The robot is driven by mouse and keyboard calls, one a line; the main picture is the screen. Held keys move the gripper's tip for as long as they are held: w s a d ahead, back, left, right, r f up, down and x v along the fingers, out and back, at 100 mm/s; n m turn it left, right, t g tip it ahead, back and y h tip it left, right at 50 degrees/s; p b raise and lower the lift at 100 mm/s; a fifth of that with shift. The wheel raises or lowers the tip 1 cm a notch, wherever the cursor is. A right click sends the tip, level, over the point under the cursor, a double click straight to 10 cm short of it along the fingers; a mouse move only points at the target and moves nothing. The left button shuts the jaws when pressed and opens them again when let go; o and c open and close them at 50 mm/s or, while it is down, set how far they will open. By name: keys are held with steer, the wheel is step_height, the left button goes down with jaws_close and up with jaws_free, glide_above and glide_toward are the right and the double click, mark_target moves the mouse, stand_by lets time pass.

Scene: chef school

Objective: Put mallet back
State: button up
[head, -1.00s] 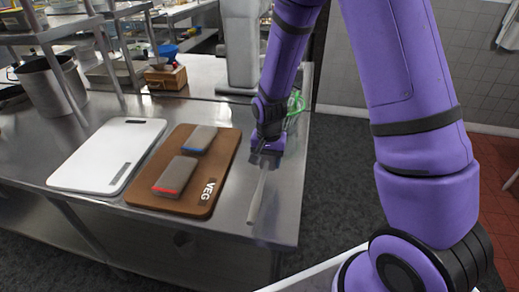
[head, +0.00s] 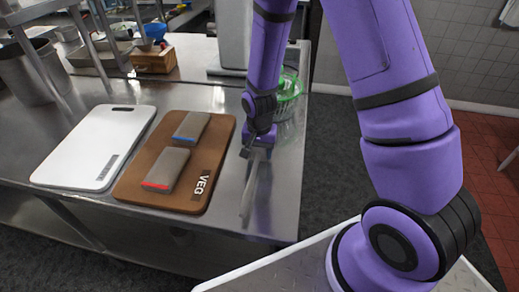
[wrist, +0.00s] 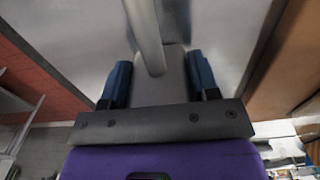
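The mallet (head: 248,190) is a light grey tool with a long, thin handle that hangs toward the counter's front right. My gripper (head: 258,146) is above the steel counter, to the right of the brown board. In the wrist view, the blue fingers (wrist: 158,82) of my gripper lie on both sides of a grey block-like part of the mallet (wrist: 160,88), with the pale handle (wrist: 146,35) running away from it. The gripper appears shut on this part. Whether the mallet touches the counter cannot be told.
A brown board (head: 205,190) marked VEG holds two grey blocks, one with a blue stripe (head: 191,127) and one with a red stripe (head: 166,170). A white board (head: 75,160) lies left of it. A green-rimmed clear bowl (head: 289,88) stands behind my gripper. Counter (head: 225,215) is bare in front.

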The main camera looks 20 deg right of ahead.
steer(key=o, duration=0.4)
steer(key=shift+o, duration=0.2)
step_height(320, 180, up, 13)
steer(key=shift+f, duration=0.1)
steer(key=s+d+r+n+t, duration=0.2)
steer(key=s+d+r+n, duration=0.1)
steer(key=s+r, duration=0.8)
steer(key=s+d+r+n+t, duration=0.3)
steer(key=s+d+r, duration=0.1)
steer(key=s+r, duration=0.7)
step_height(320, 180, up, 3)
steer(key=shift+f+n, duration=0.1)
steer(key=shift+n, duration=0.3)
